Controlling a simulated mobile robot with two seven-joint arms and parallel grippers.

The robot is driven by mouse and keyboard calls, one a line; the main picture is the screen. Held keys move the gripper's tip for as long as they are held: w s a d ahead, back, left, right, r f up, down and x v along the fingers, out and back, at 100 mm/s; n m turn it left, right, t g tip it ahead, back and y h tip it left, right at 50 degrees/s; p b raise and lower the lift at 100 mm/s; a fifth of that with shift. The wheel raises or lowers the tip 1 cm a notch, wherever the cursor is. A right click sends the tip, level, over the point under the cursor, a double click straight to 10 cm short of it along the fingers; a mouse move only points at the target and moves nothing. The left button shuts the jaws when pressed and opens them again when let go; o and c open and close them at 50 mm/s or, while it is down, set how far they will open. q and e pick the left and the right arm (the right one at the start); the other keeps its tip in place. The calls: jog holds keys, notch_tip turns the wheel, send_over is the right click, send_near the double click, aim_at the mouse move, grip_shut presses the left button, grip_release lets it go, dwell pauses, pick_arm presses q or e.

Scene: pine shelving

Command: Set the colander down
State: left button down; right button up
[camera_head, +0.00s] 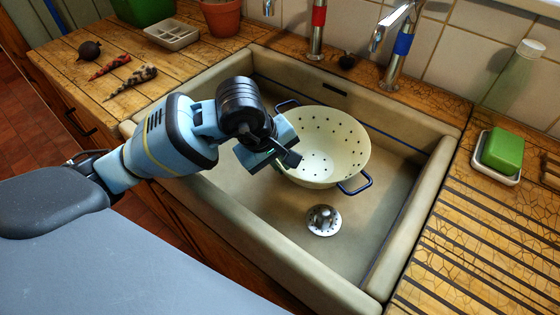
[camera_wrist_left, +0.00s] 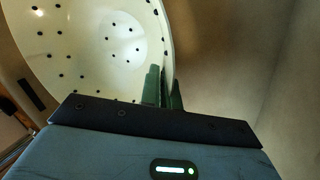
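The cream colander (camera_head: 342,138), with dark holes and blue loop handles, is inside the sink (camera_head: 250,215), open side up and a little tilted. My left gripper (camera_head: 287,157) is at its near-left rim. In the left wrist view the colander (camera_wrist_left: 80,45) fills the upper left, and the green fingers (camera_wrist_left: 164,88) lie on either side of its wall, closed on it. I cannot tell whether its base touches the sink floor. My right gripper is not in view.
A metal drain strainer (camera_head: 323,220) is in front of the colander on bare sink floor. Taps (camera_head: 398,45) stand behind the sink. A green sponge (camera_head: 503,151) on a white dish is at right.

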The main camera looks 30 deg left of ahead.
pick_arm(q)
jog(key=shift+f, duration=0.1)
jog(key=c, duration=2.1)
grip_release()
jog(key=shift+f, duration=0.1)
jog(key=o, duration=0.5)
jog(key=shift+c, duration=0.2)
jog(key=v, duration=1.2)
jog(key=shift+r+p, duration=0.25)
jog(key=shift+p, duration=0.15)
